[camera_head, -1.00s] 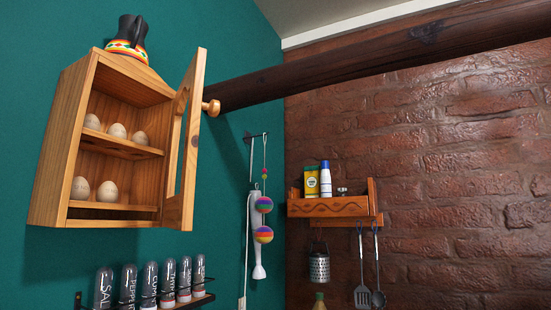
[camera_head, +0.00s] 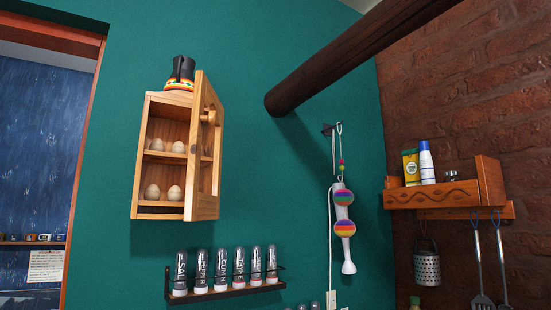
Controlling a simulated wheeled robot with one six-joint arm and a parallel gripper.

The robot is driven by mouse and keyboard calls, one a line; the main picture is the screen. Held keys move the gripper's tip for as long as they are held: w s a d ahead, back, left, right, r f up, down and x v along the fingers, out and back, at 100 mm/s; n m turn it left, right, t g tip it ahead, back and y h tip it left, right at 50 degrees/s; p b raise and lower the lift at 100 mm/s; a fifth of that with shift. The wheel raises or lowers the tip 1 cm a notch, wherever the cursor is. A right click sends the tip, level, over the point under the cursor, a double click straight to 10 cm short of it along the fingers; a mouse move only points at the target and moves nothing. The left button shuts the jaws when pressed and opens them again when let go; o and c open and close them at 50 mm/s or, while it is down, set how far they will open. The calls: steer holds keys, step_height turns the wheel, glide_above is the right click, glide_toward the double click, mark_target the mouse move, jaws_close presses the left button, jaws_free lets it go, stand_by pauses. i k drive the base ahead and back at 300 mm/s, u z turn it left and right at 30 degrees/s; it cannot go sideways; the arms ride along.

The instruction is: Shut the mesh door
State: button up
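A small wooden cabinet (camera_head: 147,186) hangs on the green wall, left of the middle of the view. Its door (camera_head: 216,176) is hinged on the right side and stands open, swung out towards me. The door has a wooden frame and a round wooden knob (camera_head: 209,117) near its top. The mesh itself cannot be made out at this angle. Several eggs (camera_head: 165,192) rest on the two shelves inside, and the door hides the right part of the inside. My gripper is not in view.
A black jug with a colourful band (camera_head: 180,84) stands on top of the cabinet. A spice rack (camera_head: 230,290) with several jars is below. A dark beam (camera_head: 350,60) juts out at upper right. A wooden shelf (camera_head: 450,195) hangs on the brick wall. A doorway is at far left.

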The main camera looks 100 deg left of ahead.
mark_target(199, 205)
steer(key=u, duration=4.2)
steer(key=k, duration=1.35)
steer(key=u, duration=0.3)
steer(key=i, duration=0.6)
steer(key=u, duration=0.75)
steer(key=i, duration=0.65)
steer(key=z, duration=0.65)
steer(key=i, duration=0.6)
steer(key=z, duration=0.65)
